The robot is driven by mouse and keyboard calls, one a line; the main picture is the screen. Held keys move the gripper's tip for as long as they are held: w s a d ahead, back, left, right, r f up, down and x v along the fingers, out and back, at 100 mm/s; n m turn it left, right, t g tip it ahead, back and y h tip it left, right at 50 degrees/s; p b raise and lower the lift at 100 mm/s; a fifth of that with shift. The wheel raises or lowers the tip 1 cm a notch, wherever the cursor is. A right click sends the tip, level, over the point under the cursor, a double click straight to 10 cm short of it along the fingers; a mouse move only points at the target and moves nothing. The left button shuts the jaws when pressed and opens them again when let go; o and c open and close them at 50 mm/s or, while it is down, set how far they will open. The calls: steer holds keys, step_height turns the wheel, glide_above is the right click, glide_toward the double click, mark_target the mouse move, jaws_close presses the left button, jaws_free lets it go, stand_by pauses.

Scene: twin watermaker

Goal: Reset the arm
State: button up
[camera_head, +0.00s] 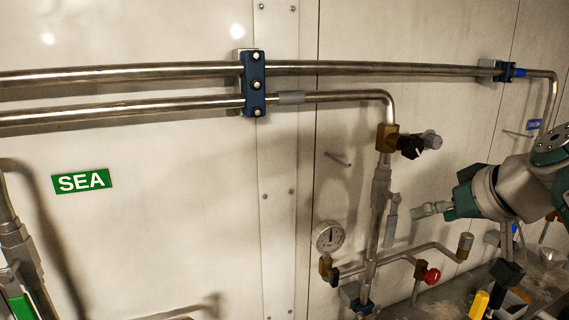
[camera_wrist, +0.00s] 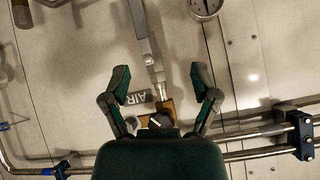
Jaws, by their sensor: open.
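My gripper (camera_head: 440,208) reaches in from the right in the head view, to the right of the vertical pipe (camera_head: 378,215) and in front of the wall. In the wrist view my gripper (camera_wrist: 160,78) is open, with its two dark green fingers spread wide and nothing held between them. Beyond the gap lie the vertical pipe (camera_wrist: 143,35) and a brass valve body (camera_wrist: 158,110), whose lower part is hidden behind the green gripper body. I cannot tell the exact distance from the fingers to the pipe.
A pressure gauge (camera_head: 329,236), a red-knobbed valve (camera_head: 431,276) and a black-handled valve (camera_head: 410,146) sit on the pipework. Two long pipes cross the wall through a blue clamp (camera_head: 253,83). A green SEA label (camera_head: 82,181) is at left. Bare wall (camera_head: 150,230) lies left of the gauge.

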steer(key=s+a+f+g+h, duration=0.1)
steer(key=s+a+f, duration=0.1)
steer(key=s+f, duration=0.2)
steer(key=s+a+f+g+h, duration=0.1)
steer(key=s+a+f, duration=0.2)
steer(key=f, duration=0.7)
steer(key=s+a+f+m+g+h, duration=0.1)
steer(key=s+a+f, duration=0.2)
steer(key=s+f, duration=0.3)
steer(key=shift+a+f, duration=0.15)
steer(key=shift+f, duration=0.35)
